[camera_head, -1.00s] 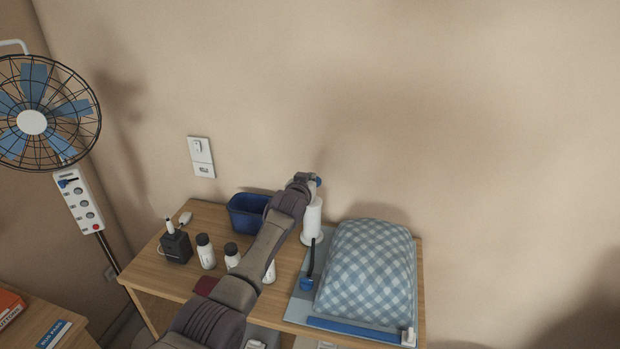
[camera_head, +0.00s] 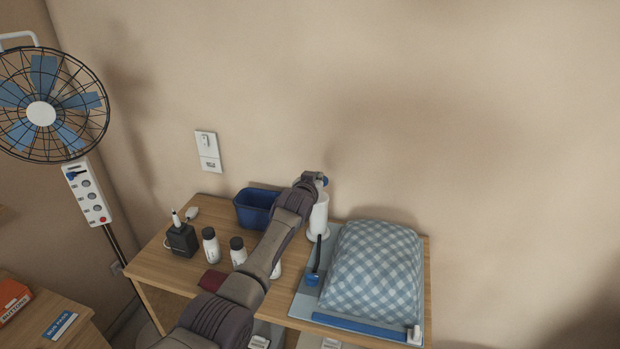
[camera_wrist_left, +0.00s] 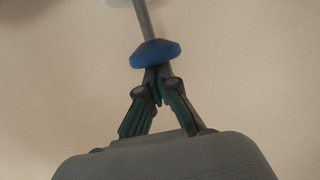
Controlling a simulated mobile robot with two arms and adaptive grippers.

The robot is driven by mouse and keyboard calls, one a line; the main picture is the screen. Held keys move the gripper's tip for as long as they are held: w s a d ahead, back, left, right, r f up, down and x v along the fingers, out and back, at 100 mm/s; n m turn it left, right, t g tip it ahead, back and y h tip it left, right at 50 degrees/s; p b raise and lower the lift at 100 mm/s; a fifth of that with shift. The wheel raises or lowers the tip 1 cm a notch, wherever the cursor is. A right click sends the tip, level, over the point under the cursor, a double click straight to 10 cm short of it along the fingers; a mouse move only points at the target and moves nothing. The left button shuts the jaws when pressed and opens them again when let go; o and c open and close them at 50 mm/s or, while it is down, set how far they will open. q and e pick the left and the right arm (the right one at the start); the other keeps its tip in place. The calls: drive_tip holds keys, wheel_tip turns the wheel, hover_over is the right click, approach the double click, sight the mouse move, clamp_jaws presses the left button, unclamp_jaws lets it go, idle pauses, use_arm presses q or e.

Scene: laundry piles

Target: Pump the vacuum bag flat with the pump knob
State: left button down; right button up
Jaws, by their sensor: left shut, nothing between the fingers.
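The white pump (camera_head: 318,217) stands upright at the back of the table, left of the vacuum bag. Its blue knob (camera_head: 325,182) is raised on a rod, and the knob also shows in the left wrist view (camera_wrist_left: 155,53). My left gripper (camera_wrist_left: 152,74) is shut and empty, with its fingertips right at the knob; I cannot tell whether they touch. In the head view the left gripper (camera_head: 315,178) is partly hidden by its own wrist. The vacuum bag (camera_head: 375,268) is bulging and puffy, blue-and-white checked, with a blue strip (camera_head: 358,327) along its front edge. My right gripper is not in view.
A blue bin (camera_head: 250,209), white bottles with dark caps (camera_head: 210,246) and a dark box (camera_head: 182,240) stand on the table (camera_head: 150,262) left of and behind my arm. A fan (camera_head: 41,114) stands at the far left. The wall is close behind the table.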

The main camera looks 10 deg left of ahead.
use_arm(q)
drive_tip(key=b+v, duration=0.1)
drive_tip(key=v, duration=0.9)
drive_tip(key=shift+r, duration=0.15)
idle(1.2)
